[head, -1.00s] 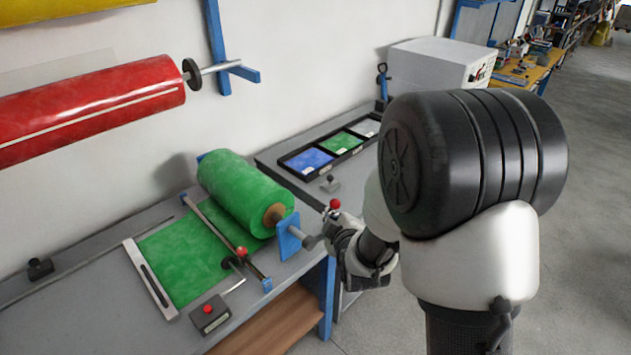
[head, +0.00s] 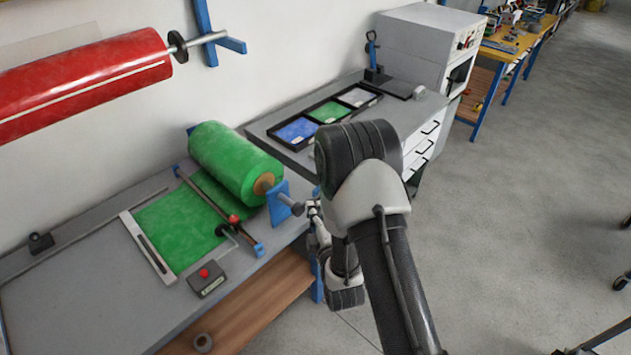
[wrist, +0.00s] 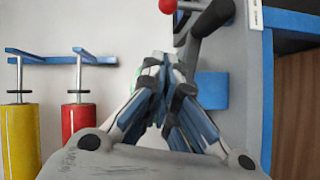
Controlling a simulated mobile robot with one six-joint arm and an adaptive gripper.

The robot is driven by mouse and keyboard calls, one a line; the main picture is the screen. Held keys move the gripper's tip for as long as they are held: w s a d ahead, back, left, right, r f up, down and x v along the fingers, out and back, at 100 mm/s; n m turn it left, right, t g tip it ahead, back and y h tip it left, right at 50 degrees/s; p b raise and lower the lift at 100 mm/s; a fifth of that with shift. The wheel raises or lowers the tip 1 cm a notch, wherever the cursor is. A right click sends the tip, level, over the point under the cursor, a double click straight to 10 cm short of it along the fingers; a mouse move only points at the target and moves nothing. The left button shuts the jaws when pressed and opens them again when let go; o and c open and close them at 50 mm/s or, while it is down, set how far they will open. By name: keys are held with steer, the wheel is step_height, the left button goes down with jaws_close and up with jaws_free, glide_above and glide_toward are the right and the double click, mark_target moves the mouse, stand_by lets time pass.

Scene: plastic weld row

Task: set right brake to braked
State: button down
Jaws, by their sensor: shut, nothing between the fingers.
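The green roll (head: 235,160) sits on the bench, its spindle end (head: 297,208) passing through a blue bracket (head: 278,203) at the right. My gripper (head: 314,208) is just right of that spindle end, partly covered by my arm. In the wrist view my gripper (wrist: 168,70) is shut and empty. A red ball knob (wrist: 168,5) and a dark lever-like part (wrist: 212,17) show beyond the fingers at the top, apart from them. I take these for the right brake but cannot be sure. In the head view the brake lever is hidden, so its setting cannot be told.
A bar with a red knob (head: 234,218) lies across the green sheet. A grey box with a red button (head: 204,273) stands at the bench front. A tray with coloured sheets (head: 325,118) lies on the far bench. Open floor (head: 510,190) is at the right.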

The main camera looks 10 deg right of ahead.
steer(key=shift+w, duration=0.1)
steer(key=w+d+f+b, duration=0.2)
steer(key=w, duration=1)
steer(key=shift+w+b, duration=0.3)
steer(key=shift+b, duration=0.05)
steer(key=shift+d+r, duration=0.1)
steer(key=shift+d, duration=0.05)
steer(key=shift+w+d+r+m, duration=0.2)
steer(key=shift+w+d+m, duration=0.05)
steer(key=shift+d+m, duration=0.05)
